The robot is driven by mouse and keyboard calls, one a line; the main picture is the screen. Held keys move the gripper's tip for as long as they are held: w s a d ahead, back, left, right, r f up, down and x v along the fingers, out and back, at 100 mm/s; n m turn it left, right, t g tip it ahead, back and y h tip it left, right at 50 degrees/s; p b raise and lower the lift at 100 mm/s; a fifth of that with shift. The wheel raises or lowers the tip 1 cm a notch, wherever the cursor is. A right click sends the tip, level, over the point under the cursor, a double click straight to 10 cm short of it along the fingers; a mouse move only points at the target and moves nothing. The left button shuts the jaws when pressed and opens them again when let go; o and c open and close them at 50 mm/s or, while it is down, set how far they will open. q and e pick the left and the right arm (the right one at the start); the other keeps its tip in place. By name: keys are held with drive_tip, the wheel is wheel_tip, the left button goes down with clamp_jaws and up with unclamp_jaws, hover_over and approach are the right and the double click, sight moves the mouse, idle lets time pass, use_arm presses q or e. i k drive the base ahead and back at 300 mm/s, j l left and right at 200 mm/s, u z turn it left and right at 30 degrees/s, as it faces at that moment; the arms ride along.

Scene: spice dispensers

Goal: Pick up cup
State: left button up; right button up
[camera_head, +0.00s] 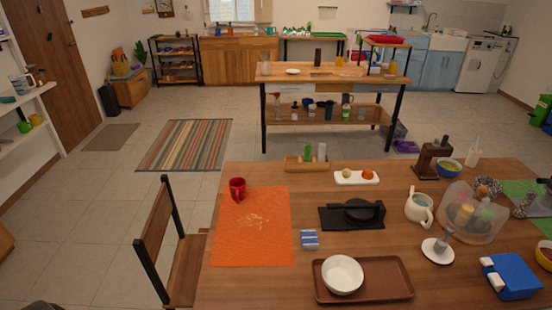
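A red cup (238,188) stands upright on the orange mat (232,245), near its back left part, on the wooden table. Its opening faces up, and white marks show on the mat in front of it. Neither of my grippers shows in the head view.
A wooden chair (155,240) stands at the table's left edge. Right of the mat are a blue-and-white box (310,239), a black board (338,217), a white bowl (342,275) on a brown tray (392,282), and a white jug (418,208). A wooden rack (300,165) stands behind.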

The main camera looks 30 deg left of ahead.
sight(237, 185)
drive_tip(key=u, duration=1.25)
drive_tip(key=i+j+z, duration=0.1)
drive_tip(key=j, duration=0.15)
drive_tip(key=i+j+z, duration=0.1)
drive_tip(key=j, duration=0.15)
